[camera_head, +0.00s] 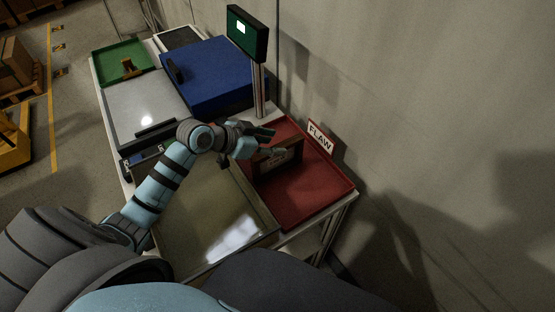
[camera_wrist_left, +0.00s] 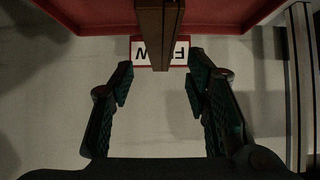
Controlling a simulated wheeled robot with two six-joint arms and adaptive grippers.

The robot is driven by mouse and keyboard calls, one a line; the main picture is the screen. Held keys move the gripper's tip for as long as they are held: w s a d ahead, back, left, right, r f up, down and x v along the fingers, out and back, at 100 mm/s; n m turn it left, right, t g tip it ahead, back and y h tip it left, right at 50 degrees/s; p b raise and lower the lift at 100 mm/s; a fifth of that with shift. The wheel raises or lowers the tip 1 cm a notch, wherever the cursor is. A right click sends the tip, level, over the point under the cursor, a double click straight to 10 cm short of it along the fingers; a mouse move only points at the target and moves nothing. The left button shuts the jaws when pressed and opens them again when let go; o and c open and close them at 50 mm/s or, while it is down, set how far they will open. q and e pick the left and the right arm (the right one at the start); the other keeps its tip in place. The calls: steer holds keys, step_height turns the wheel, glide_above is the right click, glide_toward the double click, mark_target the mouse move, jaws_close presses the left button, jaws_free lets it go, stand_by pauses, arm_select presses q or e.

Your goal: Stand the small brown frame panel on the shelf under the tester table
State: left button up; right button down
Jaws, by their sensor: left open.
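A small brown frame panel (camera_head: 283,160) stands upright in the red tray (camera_head: 318,197) at the right end of the tester table. In the left wrist view the panel (camera_wrist_left: 157,38) is seen edge-on, near the middle line between my fingers. My left gripper (camera_head: 274,142) is at the panel's upper edge in the head view. In the left wrist view the left gripper (camera_wrist_left: 160,82) is open, with its fingers apart on either side and not closed on the panel. My right gripper is not in view.
A FLAW sign (camera_head: 320,138) stands at the red tray's back edge. A post with a dark screen (camera_head: 247,34), a blue case (camera_head: 210,78) and a green tray (camera_head: 107,60) with a brown piece (camera_head: 131,67) are farther along. A wall rises behind the table.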

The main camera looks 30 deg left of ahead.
mark_target(287, 149)
arm_select(q)
steer(key=x, duration=0.4)
steer(key=f+x, duration=0.1)
steer(key=x, duration=0.2)
steer(key=shift+s+a+b, duration=0.25)
steer(key=shift+a+b, duration=0.05)
steer(key=shift+b, duration=0.05)
steer(key=shift+w+d, duration=0.1)
steer(key=shift+d, duration=0.1)
steer(key=shift+c, duration=0.2)
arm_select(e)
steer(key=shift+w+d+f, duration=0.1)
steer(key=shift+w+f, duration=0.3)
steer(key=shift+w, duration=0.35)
arm_select(q)
steer(key=shift+a, duration=0.1)
jaws_close()
